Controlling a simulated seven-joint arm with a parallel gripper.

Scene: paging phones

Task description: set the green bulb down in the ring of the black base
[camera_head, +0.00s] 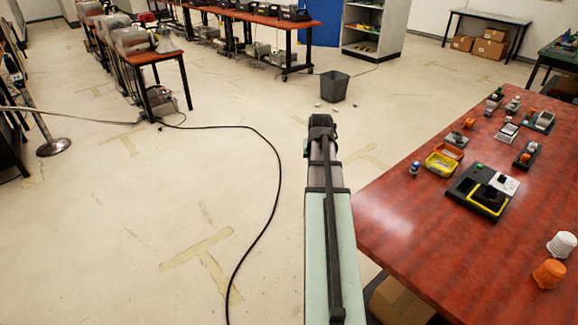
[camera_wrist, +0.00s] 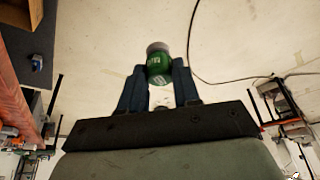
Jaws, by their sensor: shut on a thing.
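In the wrist view my gripper (camera_wrist: 159,82) is shut on a green bulb (camera_wrist: 159,68) with a greyish end, held between the two dark fingertips. Pale floor shows behind it. In the head view my arm reaches forward over the floor, left of the red table, and its dark end (camera_head: 322,125) hides the bulb. On the table stands a black base (camera_head: 464,187) with a yellow ring (camera_head: 488,200) at its front right and a light panel behind. My gripper is well to the left of this base. Whether this is the task's base I cannot tell.
The red table (camera_head: 440,240) also holds a yellow tray (camera_head: 441,164), a white cup (camera_head: 562,244), an orange cup (camera_head: 550,273) and several small dark bases with parts. A grey bin (camera_head: 334,87) stands on the floor beyond my arm. Its front left tabletop is clear.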

